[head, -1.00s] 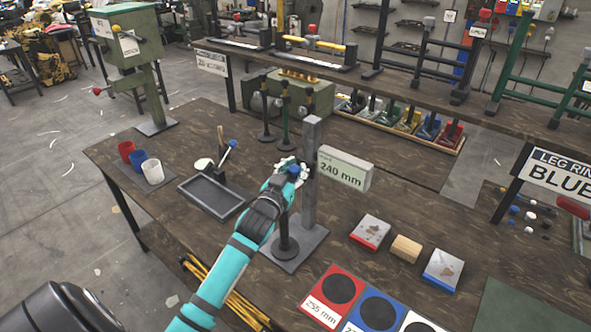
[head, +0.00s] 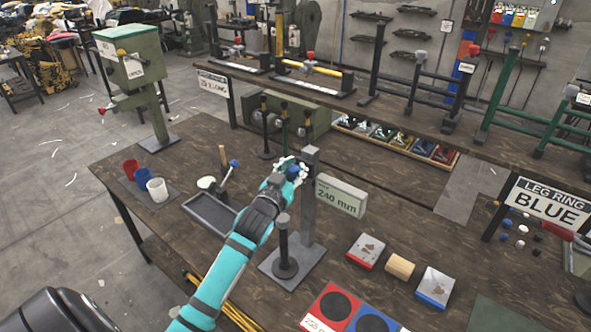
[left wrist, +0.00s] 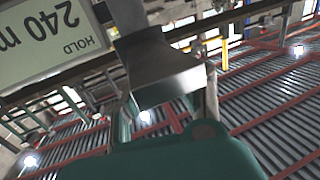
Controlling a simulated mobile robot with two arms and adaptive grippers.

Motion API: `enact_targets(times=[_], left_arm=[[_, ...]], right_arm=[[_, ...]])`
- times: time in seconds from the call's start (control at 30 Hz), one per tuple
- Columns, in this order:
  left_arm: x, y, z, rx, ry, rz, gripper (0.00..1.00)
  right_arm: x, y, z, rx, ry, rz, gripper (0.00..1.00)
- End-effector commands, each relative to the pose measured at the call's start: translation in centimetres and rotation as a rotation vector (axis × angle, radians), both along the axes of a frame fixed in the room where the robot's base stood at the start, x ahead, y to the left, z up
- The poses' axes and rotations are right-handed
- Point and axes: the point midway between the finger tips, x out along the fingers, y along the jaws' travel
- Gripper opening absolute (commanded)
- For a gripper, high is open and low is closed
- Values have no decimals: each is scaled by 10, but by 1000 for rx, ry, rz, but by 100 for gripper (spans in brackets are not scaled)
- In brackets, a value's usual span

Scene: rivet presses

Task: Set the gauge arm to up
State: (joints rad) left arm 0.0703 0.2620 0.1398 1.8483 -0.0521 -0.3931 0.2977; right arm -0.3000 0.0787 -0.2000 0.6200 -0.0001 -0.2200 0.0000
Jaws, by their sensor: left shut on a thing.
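The gauge has a grey upright post (head: 309,205) on a flat grey base, with a display (head: 341,195) reading 240 mm on its right side. A short dark pillar (head: 284,250) stands on the base. My left gripper (head: 290,171) is at the left of the post, near its top. It is shut on the gauge arm, which is mostly hidden by the hand in the head view. In the left wrist view a grey block, the gauge arm (left wrist: 165,75), lies between the fingers, with the display (left wrist: 48,38) at upper left. My right gripper is not in view.
A grey tray (head: 207,216) and red, blue and white cups stand left of the gauge. Several blocks (head: 400,267) and coloured pads (head: 334,303) lie at right and front. A raised shelf (head: 420,112) runs behind.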

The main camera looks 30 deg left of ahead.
Motion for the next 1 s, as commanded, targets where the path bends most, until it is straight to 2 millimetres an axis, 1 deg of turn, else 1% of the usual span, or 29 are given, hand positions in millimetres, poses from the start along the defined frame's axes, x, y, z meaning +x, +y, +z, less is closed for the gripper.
enact_targets(times=[0.07, 0.1, 0.3, 0.37, 0.53, 0.63, 0.73, 0.87, 1.0], left_arm=[[-1, -1, 2, 1, -8, -2, 0], [-1, -1, 2, 2, -8, -2, 23], [0, 0, 1, 2, -4, -1, 49], [0, 0, 1, 2, -4, 0, 55], [0, 0, 0, 1, -2, 0, 55], [-1, 0, 0, 1, -2, 0, 55], [-8, -1, -1, 1, 0, 0, 55], [-29, -5, -1, 0, 1, 0, 55], [-60, -11, -2, 0, 2, 0, 55]], right_arm=[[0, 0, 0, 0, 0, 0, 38], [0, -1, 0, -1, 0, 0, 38], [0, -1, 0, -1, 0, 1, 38], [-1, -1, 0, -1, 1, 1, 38], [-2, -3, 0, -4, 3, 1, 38], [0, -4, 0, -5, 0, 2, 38], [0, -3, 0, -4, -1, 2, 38], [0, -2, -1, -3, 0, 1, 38], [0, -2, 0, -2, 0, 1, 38]])
